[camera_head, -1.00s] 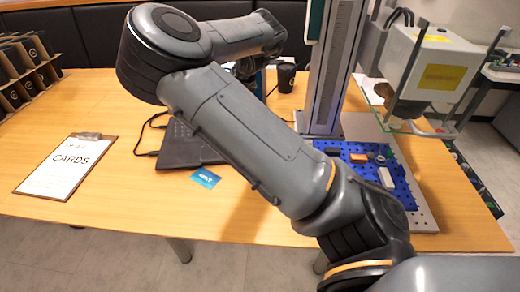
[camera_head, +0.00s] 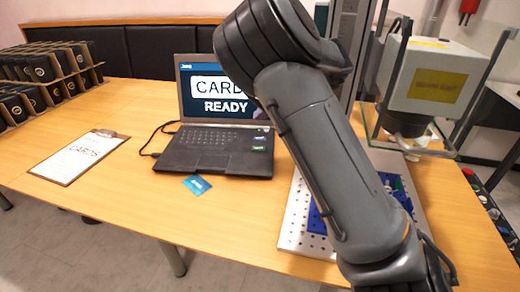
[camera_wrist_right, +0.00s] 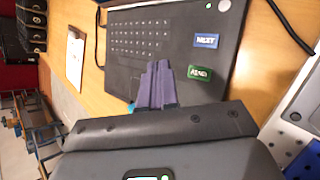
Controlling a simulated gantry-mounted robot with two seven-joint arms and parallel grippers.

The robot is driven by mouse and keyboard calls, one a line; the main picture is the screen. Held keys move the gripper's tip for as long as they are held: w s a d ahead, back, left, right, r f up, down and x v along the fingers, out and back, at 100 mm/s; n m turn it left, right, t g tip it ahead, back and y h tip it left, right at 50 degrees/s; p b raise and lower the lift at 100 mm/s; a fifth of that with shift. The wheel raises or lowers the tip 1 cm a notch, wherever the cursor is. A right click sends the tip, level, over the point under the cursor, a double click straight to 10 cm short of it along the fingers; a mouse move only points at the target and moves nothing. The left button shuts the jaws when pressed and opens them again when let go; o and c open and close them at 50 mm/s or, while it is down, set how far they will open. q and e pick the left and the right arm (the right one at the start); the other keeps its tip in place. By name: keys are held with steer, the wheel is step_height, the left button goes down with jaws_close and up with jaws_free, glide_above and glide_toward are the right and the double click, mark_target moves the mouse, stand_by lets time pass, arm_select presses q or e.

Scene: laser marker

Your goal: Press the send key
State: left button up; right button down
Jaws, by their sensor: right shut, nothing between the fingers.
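The laptop (camera_head: 200,163) stands open on the table, its screen reading "CARDS READY". The green send key (camera_head: 259,147) sits at the right of its deck, beside a blue key labelled NEXT (camera_head: 260,137). The wrist view shows the green key (camera_wrist_right: 200,73) clearly, with the blue NEXT key (camera_wrist_right: 206,40) above it. My right gripper (camera_wrist_right: 157,68) is shut and empty in the wrist view. Its fingertips appear over the laptop deck, left of the green key and apart from it in the picture; their height is unclear. In the head view my right arm hides this gripper. My left gripper is not in view.
A blue card (camera_head: 196,184) lies before the laptop. A clipboard (camera_head: 80,156) lies at left, near racks of dark boxes (camera_head: 40,75).

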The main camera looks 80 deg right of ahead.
steer(key=shift+f+b, duration=0.9)
steer(key=shift+f, duration=0.15)
steer(key=b, duration=0.4)
glide_above(261, 149)
step_height(261, 149, down, 5)
steer(key=shift+r, duration=0.1)
steer(key=shift+f+b, duration=0.45)
steer(key=shift+f, duration=0.5)
steer(key=shift+f, duration=0.1)
stand_by(0.3)
steer(key=shift+f, duration=0.3)
stand_by(0.5)
